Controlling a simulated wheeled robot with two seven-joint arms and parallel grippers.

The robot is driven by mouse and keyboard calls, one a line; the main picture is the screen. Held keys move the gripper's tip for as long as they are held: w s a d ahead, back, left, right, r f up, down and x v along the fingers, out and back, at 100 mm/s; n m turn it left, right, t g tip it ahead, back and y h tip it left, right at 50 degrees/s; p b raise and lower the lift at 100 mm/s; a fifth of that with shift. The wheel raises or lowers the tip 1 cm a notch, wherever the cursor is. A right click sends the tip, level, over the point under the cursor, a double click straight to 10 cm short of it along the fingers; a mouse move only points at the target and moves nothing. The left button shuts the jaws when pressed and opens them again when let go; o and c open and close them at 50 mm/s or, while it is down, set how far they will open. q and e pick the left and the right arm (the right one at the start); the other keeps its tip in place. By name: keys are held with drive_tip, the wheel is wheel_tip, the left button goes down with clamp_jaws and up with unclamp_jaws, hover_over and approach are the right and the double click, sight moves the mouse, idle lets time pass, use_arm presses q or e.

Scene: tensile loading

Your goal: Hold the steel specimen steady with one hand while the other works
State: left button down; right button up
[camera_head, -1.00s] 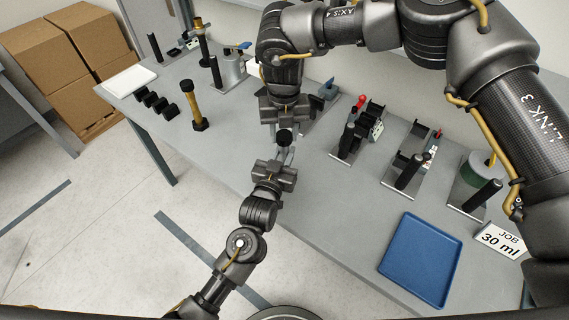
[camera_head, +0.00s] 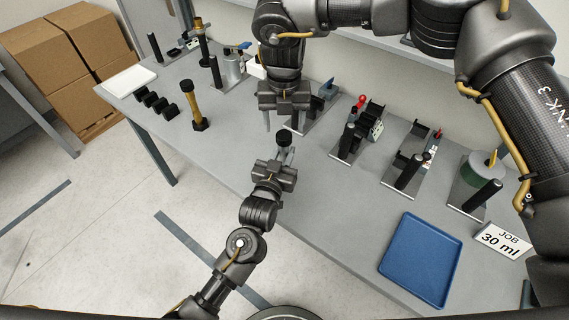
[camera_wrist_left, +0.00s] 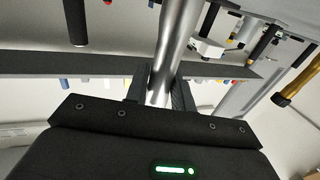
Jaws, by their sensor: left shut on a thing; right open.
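The steel specimen is a silver rod (camera_wrist_left: 175,40) that rises from between my left fingers in the left wrist view. In the head view only a short bright part shows, under a black round top (camera_head: 283,138). My left gripper (camera_head: 285,156) is shut on the specimen at the table's front edge. My right gripper (camera_head: 286,122) is open and empty, just behind and apart from the black top. Its two fingers point toward the specimen's side of the table. The lower end of the specimen is hidden by my left gripper.
Several stations with black posts line the table's back. A brass-coloured post (camera_head: 194,104) and black blocks (camera_head: 152,101) stand at left. The front middle is clear.

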use_arm(q)
drive_tip(key=shift+s+f, duration=0.1)
drive_tip(key=shift+f, duration=0.35)
use_arm(e)
wheel_tip(320, 180, up, 8)
drive_tip(key=shift+s+r, duration=0.1)
use_arm(q)
drive_tip(key=c, duration=1.5)
unclamp_jaws()
drive_tip(key=o, duration=0.4)
drive_tip(key=shift+r, duration=0.25)
drive_tip(key=b+v, duration=0.2)
drive_tip(key=v, duration=0.8)
drive_tip(key=shift+s, duration=0.3)
use_arm(e)
wheel_tip(320, 180, down, 3)
drive_tip(key=shift+r, duration=0.2)
